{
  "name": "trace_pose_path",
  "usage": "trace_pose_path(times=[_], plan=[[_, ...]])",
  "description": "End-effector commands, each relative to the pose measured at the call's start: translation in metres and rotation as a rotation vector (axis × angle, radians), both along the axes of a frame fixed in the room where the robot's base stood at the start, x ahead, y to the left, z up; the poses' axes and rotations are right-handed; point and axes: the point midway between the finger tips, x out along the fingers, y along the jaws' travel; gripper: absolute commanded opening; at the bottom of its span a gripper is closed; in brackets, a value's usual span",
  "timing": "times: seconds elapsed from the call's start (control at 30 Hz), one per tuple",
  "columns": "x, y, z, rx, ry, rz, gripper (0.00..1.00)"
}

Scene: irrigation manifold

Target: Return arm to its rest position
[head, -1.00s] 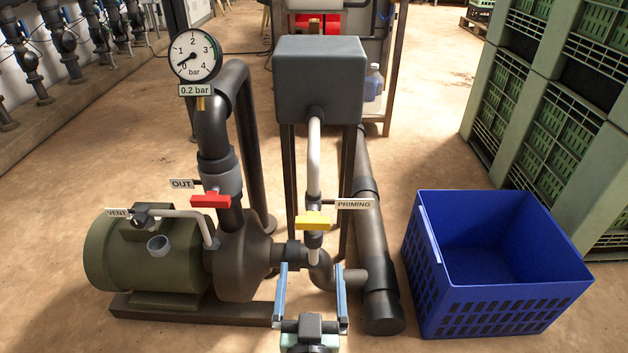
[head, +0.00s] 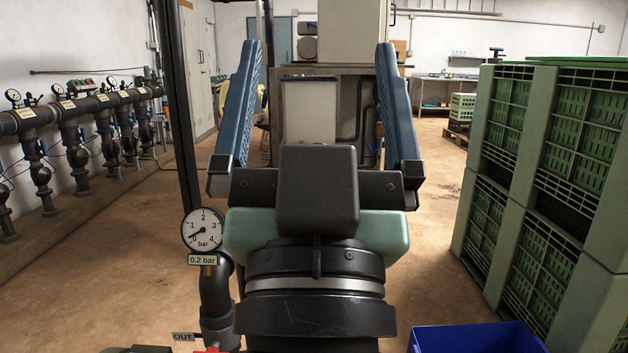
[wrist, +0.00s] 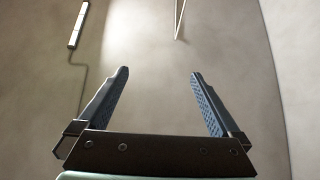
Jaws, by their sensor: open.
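My gripper (head: 316,58) is raised close in front of the head camera, its two blue fingers pointing up and spread wide apart. Nothing is between them. In the wrist view my gripper (wrist: 160,80) is also open and empty, against a plain pale surface with a light strip (wrist: 78,25). My wrist and gripper hide much of the middle of the head view, including most of the pump set. The pressure gauge (head: 203,230) shows left of my wrist, with a 0.2 bar label below it.
A blue crate (head: 475,338) shows at the bottom right. Stacked green crates (head: 545,170) stand along the right. A row of pipes and valves (head: 80,120) runs along the left wall. Open floor (head: 440,150) lies between my gripper and the green crates.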

Motion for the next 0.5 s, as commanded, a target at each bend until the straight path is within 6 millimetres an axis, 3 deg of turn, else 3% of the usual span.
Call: trace_pose_path(times=[0.03,0.07,0.1,0.5], plan=[[-0.025,0.001,0.048,-0.012,-0.066,0.002,1.0],[-0.039,0.002,0.067,-0.019,-0.099,0.003,1.0],[-0.04,0.003,0.084,-0.024,-0.096,0.002,1.0],[-0.035,0.003,0.208,-0.021,-0.084,0.004,1.0]])
